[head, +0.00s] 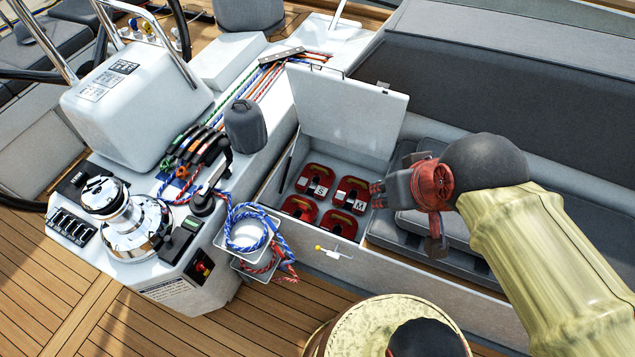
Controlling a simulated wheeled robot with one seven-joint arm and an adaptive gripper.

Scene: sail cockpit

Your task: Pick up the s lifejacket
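The s lifejacket (315,180) is a red, rounded pack with a white tag marked S. It lies flat at the back left inside an open white locker (335,133), in the middle of the head view. A matching red lifejacket marked M (350,191) lies to its right. My gripper (376,195) is at the right side of the locker opening, above and to the right of the S pack and apart from it. Its fingers point left. They are seen at an angle, so their opening is unclear. Nothing is visibly held.
Two more red packs (299,207) lie at the front of the locker. The raised lid (350,100) stands behind the opening. Coiled blue and red ropes (246,230) hang at its left. A grey cushioned bench (480,100) runs behind and right.

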